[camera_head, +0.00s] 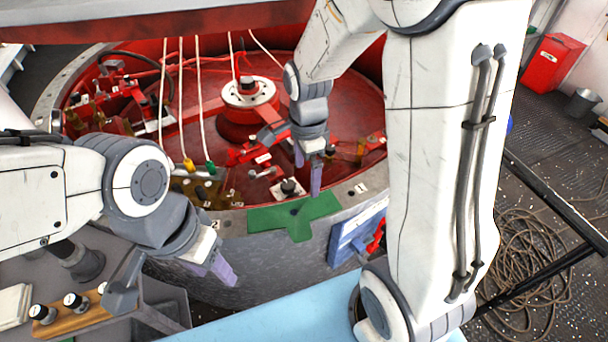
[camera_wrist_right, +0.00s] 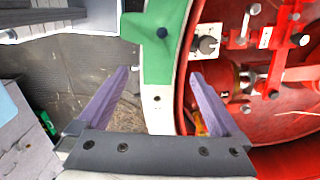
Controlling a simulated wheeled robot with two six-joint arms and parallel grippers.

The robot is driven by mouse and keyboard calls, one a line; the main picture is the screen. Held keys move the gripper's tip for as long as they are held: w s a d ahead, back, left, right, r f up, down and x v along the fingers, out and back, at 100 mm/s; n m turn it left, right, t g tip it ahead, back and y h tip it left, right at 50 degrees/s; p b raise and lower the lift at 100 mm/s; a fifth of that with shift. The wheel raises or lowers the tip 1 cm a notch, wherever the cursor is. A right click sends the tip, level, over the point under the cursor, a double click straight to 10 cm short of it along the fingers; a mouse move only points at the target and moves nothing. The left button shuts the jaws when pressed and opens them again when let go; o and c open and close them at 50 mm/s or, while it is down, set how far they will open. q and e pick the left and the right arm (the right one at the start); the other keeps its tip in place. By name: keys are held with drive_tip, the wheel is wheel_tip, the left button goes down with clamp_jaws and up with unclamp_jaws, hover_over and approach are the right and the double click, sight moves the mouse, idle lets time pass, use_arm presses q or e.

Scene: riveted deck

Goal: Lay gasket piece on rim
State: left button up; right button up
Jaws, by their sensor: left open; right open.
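The green gasket piece (camera_head: 292,216) lies on the grey rim (camera_head: 355,187) of the round red housing, with one part hanging over the outer edge. It also shows at the top of the right wrist view (camera_wrist_right: 165,40), with a dark round spot on it. My right gripper (camera_head: 308,172) is open and empty above the rim near the gasket; its purple fingers (camera_wrist_right: 159,75) stand apart on either side of the bare rim (camera_wrist_right: 158,108). My left gripper (camera_head: 215,270) is open and empty, low in front of the housing's outer wall.
White cables hang into the red interior (camera_head: 330,100), which holds a central hub (camera_head: 250,92) and several fittings. A blue panel (camera_head: 355,235) is on the outer wall. A grey bench with a wooden knob block (camera_head: 70,312) is at lower left. Coiled rope (camera_head: 530,250) lies at right.

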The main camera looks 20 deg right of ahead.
drive_tip(key=s+a+r+n, duration=0.2)
drive_tip(key=s+a+n, duration=0.2)
drive_tip(key=s+n, duration=0.2)
drive_tip(key=s+a+r+n, duration=0.2)
drive_tip(key=s+a+n, duration=0.2)
drive_tip(key=n, duration=0.6)
drive_tip(key=s+a+r+n+y, duration=0.1)
drive_tip(key=s+a+n, duration=0.3)
drive_tip(key=s+n, duration=0.4)
drive_tip(key=shift+a+r+n, duration=0.15)
drive_tip(key=shift+r+n, duration=0.45)
drive_tip(key=shift+r, duration=0.15)
